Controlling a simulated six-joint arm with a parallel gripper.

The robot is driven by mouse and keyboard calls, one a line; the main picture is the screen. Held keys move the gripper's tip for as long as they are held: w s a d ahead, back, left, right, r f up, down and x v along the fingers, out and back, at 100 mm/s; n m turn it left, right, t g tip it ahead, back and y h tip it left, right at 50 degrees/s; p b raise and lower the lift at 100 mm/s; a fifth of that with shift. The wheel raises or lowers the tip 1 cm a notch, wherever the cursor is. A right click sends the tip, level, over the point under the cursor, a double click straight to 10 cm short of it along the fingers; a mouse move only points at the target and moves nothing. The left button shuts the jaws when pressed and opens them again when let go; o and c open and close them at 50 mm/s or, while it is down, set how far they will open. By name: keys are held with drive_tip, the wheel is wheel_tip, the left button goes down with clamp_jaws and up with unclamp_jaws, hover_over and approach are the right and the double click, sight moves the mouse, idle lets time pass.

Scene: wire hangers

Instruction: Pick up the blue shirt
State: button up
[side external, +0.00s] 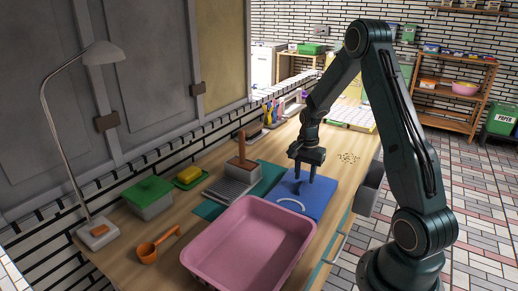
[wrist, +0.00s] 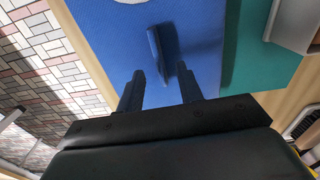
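A flat blue piece, which looks like the blue shirt (side external: 318,199), lies on the table behind the pink tub. A pale curved mark shows on its near part. In the wrist view the blue piece (wrist: 105,38) fills the upper middle, and a narrow raised dark-blue strip (wrist: 163,55) stands out from it. My gripper (side external: 306,178) points down above the blue piece. In the wrist view its two fingers (wrist: 162,82) are apart with nothing between their tips. The raised strip lies just beyond the tips; I cannot tell if they touch it.
A pink tub (side external: 226,273) stands in front of the blue piece. A teal mat (side external: 211,209) lies at its left, with a grey ribbed block and a wooden-handled tool. A green-lidded box (side external: 149,198), an orange scoop (side external: 148,252) and a lamp (side external: 70,130) are further left.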

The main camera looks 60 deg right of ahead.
sight(303, 190)
drive_tip(key=shift+f, duration=1.15)
clamp_jaws()
